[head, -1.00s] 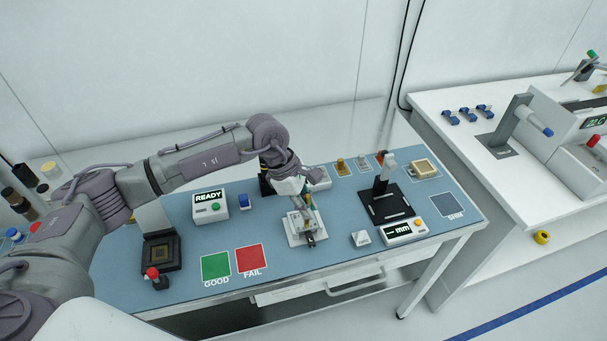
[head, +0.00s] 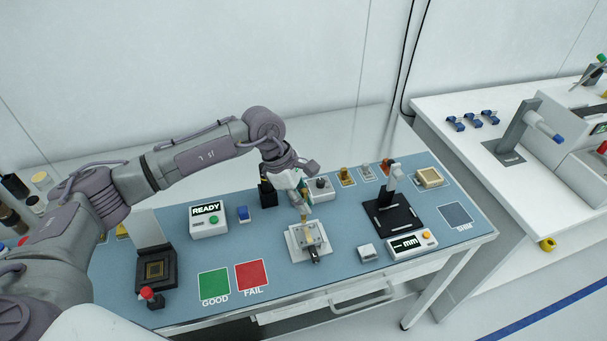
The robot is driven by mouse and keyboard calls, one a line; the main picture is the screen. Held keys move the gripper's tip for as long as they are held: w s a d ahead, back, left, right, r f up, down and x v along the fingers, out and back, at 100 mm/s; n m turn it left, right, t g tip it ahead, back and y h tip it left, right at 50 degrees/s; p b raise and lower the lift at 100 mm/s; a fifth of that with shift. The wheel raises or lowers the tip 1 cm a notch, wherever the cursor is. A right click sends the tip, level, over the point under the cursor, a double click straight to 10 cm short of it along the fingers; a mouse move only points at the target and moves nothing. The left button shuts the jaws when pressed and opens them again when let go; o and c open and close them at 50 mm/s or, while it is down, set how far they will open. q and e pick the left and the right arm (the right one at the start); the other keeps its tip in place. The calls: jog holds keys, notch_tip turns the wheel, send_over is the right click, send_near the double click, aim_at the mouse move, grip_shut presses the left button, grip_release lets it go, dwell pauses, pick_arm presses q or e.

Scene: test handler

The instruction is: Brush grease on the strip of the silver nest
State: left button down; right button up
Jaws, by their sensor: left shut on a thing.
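The silver nest (head: 296,250) is a pale square plate with a small grey fixture on top, near the middle of the blue mat in the head view. A dark piece sticks out at its front. My left gripper (head: 303,198) is above the nest's back edge, shut on a slim tan and brown brush (head: 304,212) that points down. The brush's tip is at or just over the nest's fixture; I cannot tell whether it touches. The strip is too small to make out. My right gripper is not in view.
A grey box with a knob (head: 320,188) and a black holder (head: 268,194) stand close behind the nest. A black gauge stand (head: 391,215) and a mm display (head: 408,245) are to the right. Green (head: 214,283) and red (head: 252,274) squares lie front left.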

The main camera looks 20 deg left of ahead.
aim_at(304, 192)
pick_arm(q)
jog(key=shift+w+r, duration=0.1)
jog(key=shift+r, duration=0.8)
jog(key=r, duration=0.1)
jog(key=r+p, duration=0.1)
jog(key=r, duration=0.1)
jog(key=shift+s+d+r, duration=0.2)
jog(key=shift+s+r, duration=0.05)
jog(key=shift+s, duration=0.15)
jog(key=shift+w+a+r+p, duration=0.1)
jog(key=shift+w+r+p, duration=0.05)
jog(key=shift+r+p, duration=0.45)
jog(key=shift+r, duration=0.6)
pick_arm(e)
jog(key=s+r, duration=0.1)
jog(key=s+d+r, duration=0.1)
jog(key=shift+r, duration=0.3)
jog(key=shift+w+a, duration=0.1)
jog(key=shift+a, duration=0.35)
